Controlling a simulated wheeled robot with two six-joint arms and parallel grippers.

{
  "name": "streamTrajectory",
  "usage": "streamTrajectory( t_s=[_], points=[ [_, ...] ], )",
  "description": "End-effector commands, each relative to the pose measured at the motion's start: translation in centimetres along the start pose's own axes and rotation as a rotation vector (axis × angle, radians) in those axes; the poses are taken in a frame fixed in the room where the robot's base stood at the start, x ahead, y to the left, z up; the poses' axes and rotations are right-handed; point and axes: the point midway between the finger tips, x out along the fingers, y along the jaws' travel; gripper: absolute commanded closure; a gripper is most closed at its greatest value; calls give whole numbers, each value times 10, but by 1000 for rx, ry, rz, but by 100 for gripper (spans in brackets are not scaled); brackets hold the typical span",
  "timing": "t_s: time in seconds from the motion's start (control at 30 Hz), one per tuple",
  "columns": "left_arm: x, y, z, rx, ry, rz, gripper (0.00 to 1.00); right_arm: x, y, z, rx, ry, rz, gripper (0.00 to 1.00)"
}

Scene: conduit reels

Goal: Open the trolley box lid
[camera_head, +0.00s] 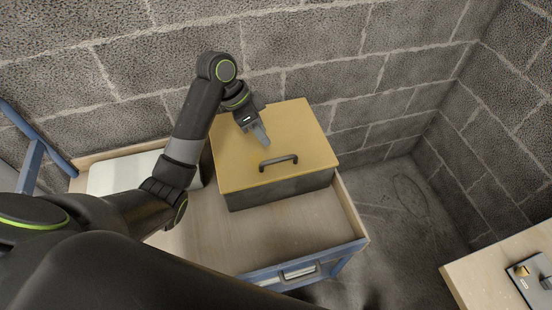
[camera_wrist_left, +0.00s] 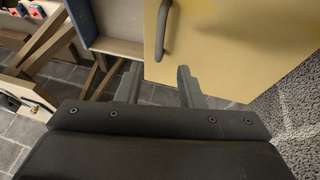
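The trolley box (camera_head: 278,189) is a dark box with a flat yellow lid (camera_head: 245,165), and the lid lies shut on it. A black bar handle (camera_head: 279,161) sits on the lid towards its front edge. My left gripper (camera_head: 262,136) is above the lid, behind the handle and apart from it. In the left wrist view the two fingers of this gripper (camera_wrist_left: 158,75) are spread with nothing between them. The handle (camera_wrist_left: 164,32) and lid (camera_wrist_left: 225,55) lie beyond the fingertips there. My right gripper is not in view.
The box stands in a wooden trolley tray (camera_head: 225,240) with a blue frame (camera_head: 290,273). A white object (camera_head: 117,174) lies in the tray's left part. A block wall (camera_head: 330,40) is close behind. A wooden table (camera_head: 490,262) is at the lower right.

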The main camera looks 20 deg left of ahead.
Motion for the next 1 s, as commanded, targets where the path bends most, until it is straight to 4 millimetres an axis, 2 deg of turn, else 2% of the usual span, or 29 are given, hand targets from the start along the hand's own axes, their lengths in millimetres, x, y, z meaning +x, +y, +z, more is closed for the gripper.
streamTrajectory(
  t_s=[0.03,0.2,0.5,0.9,0.93,1.0],
  points=[
    [13,-1,2,1,1,2,66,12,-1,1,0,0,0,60],
    [44,0,1,0,2,2,66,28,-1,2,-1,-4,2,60],
    [85,0,0,-1,1,2,66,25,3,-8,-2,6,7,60],
    [93,0,0,0,0,-1,66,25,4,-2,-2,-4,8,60],
    [93,0,0,0,0,-1,67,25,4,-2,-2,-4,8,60],
    [93,0,0,0,0,-1,76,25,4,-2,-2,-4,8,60]
  ],
)
